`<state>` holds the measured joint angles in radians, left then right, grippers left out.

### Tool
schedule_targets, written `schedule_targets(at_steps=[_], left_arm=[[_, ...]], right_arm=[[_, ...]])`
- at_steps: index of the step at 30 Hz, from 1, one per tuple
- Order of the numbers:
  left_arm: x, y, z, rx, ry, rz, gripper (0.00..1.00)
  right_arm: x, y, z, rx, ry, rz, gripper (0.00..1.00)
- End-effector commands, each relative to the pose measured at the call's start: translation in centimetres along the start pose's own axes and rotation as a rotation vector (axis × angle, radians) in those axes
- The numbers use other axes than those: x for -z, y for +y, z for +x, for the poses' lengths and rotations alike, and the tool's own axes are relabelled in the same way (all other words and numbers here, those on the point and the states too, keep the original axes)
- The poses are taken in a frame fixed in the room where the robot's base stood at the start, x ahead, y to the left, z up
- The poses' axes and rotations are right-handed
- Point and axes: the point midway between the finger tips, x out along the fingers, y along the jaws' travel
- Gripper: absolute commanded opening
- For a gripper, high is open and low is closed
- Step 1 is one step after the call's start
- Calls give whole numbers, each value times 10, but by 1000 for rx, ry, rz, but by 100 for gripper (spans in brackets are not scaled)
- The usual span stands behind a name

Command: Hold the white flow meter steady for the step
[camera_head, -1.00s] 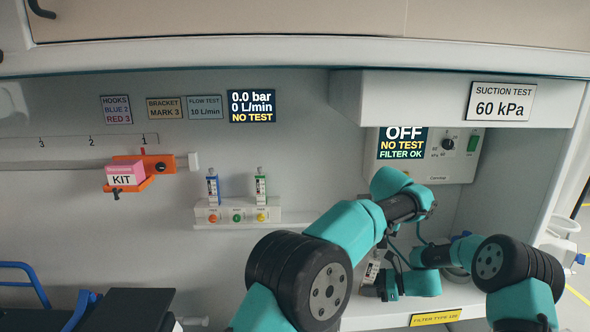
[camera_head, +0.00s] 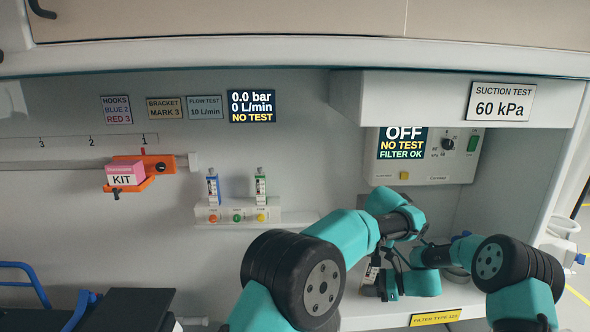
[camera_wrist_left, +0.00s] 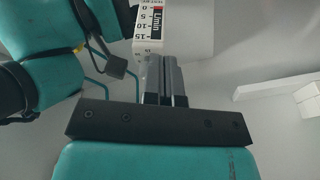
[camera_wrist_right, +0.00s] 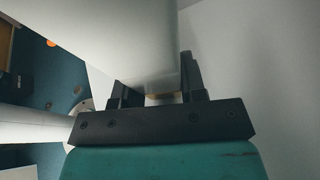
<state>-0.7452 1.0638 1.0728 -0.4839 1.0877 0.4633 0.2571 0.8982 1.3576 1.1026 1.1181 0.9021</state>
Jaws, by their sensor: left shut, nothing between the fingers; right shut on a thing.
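The white flow meter (camera_head: 372,272) stands low at the right, partly hidden by my arms in the head view. In the left wrist view its L/min scale (camera_wrist_left: 154,20) shows just beyond my left fingertips. My left gripper (camera_wrist_left: 164,72) is shut and empty, close to the meter; I cannot tell whether it touches. My right gripper (camera_wrist_right: 157,88) is shut on a large pale body (camera_wrist_right: 130,45), which appears to be the flow meter. In the head view my right gripper (camera_head: 378,288) is beside the meter's lower part.
A suction unit (camera_head: 425,160) with an OFF display hangs above my grippers. Two small flow meters (camera_head: 237,188) stand on a wall outlet panel (camera_head: 237,215) at the left. An orange bracket (camera_head: 145,172) holds a KIT box (camera_head: 124,174).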

Motion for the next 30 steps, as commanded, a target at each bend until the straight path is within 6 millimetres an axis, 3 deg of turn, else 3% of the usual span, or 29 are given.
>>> schedule_targets(at_steps=[1, 6, 30], left_arm=[[-3, 0, 9, 1, -16, 1, 0], [-3, 1, 11, 1, -19, 1, 0], [-3, 8, 12, 0, -21, 1, 0]], right_arm=[[1, 1, 0, -3, 0, 1, 25], [1, 1, 0, -3, 0, 1, 25], [0, 2, 1, -7, -2, 0, 25]])
